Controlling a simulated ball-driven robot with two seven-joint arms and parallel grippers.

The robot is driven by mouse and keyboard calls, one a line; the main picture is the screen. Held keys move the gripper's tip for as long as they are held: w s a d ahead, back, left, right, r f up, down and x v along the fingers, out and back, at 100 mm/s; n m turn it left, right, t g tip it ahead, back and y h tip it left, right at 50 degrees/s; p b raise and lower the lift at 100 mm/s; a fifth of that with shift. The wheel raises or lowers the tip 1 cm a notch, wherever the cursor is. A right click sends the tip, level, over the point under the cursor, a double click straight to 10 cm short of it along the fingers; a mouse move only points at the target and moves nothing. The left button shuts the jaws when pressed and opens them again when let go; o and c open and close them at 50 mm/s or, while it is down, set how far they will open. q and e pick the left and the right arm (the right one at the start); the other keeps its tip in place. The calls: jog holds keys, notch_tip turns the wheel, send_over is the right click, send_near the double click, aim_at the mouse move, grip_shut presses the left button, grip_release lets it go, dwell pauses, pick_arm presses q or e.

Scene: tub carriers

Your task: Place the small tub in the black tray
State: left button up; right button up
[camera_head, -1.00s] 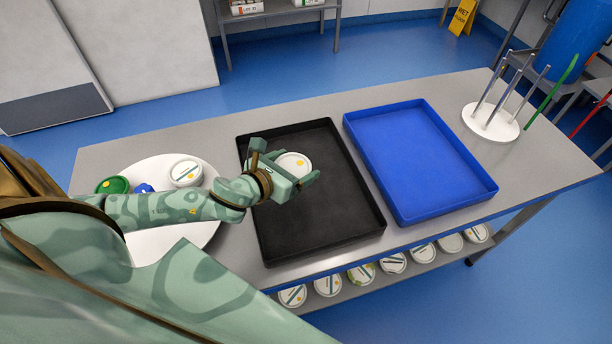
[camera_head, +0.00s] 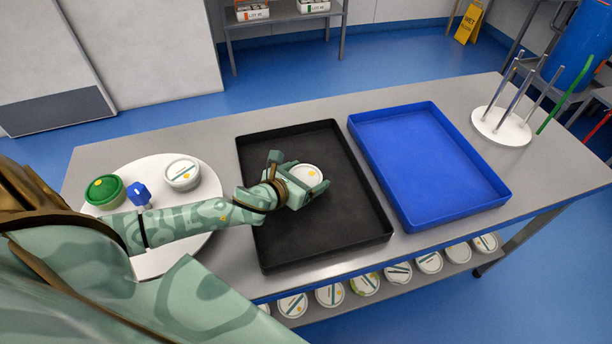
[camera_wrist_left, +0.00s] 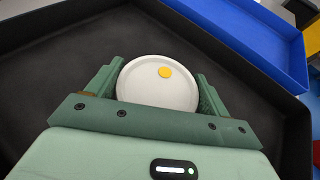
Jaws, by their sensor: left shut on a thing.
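The small tub (camera_head: 306,175) is white with a yellow dot on its lid. My left gripper (camera_head: 308,186) is shut on it, over the middle of the black tray (camera_head: 330,232). In the left wrist view the tub (camera_wrist_left: 158,90) sits between the two fingers of my left gripper (camera_wrist_left: 160,88), lid facing the camera. The black tray's floor (camera_wrist_left: 60,60) surrounds it there. I cannot tell whether the tub's underside touches the tray floor. My right gripper is not in view.
A blue tray (camera_head: 430,165) lies right of the black one. A round white board (camera_head: 205,215) at left carries a white tub (camera_head: 182,172), a green-lidded tub (camera_head: 104,190) and a blue knob (camera_head: 138,193). A white rod stand (camera_head: 500,127) is at the far right. Several tubs sit on the lower shelf.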

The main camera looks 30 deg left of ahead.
pick_arm(q)
jog(key=o, duration=1.1)
jog(key=shift+c, duration=0.2)
jog(key=shift+s+r, duration=0.1)
jog(key=shift+r, duration=0.05)
jog(key=p+v, duration=0.2)
jog(key=v, duration=0.9)
jog(key=shift+s+r, duration=0.2)
jog(key=shift+s, duration=0.15)
